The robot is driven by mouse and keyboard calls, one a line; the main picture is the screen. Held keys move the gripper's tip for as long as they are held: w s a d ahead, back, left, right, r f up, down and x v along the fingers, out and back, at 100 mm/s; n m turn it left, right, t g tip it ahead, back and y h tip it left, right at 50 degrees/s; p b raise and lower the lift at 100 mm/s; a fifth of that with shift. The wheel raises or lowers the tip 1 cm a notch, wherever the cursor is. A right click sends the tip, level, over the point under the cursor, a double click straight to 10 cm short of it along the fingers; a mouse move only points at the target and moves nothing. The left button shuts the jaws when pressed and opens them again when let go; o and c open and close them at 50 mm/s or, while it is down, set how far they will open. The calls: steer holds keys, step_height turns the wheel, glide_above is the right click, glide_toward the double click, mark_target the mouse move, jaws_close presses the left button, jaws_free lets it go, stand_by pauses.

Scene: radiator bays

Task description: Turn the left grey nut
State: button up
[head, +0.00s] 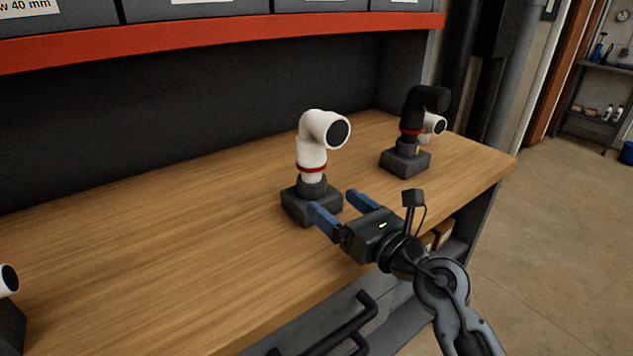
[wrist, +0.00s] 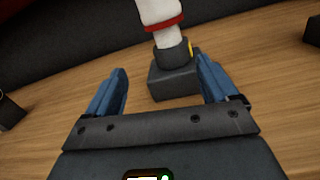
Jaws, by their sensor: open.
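A white elbow fitting (head: 312,150) with a red ring stands upright on a dark block (head: 297,205) on the bench. A dark grey nut (head: 312,185) sits below its red ring. In the wrist view the nut (wrist: 173,54) shows a yellow mark on its right side. My gripper (head: 331,199) is open and empty, its blue fingers pointing toward this block. In the wrist view the nut appears beyond and between the fingertips (wrist: 163,69), apart from both. Another white fitting (head: 8,280) is cut off at the left edge; its nut is out of view.
A black elbow fitting (head: 418,110) with a red ring stands on its own block (head: 405,161) at the right, with a white part behind it. The wooden bench (head: 150,250) is clear between fittings. A red shelf edge (head: 220,40) runs above. Black handles (head: 345,325) stick out in front.

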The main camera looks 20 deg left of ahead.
mark_target(318, 182)
steer(key=shift+w+r+n, duration=0.1)
steer(key=shift+w+n, duration=0.7)
steer(key=shift+w, duration=0.1)
steer(key=shift+w+a, duration=0.2)
steer(key=shift+b+x, duration=0.5)
steer(key=shift+x, duration=3.05)
steer(key=shift+c, duration=0.2)
steer(key=c, duration=1)
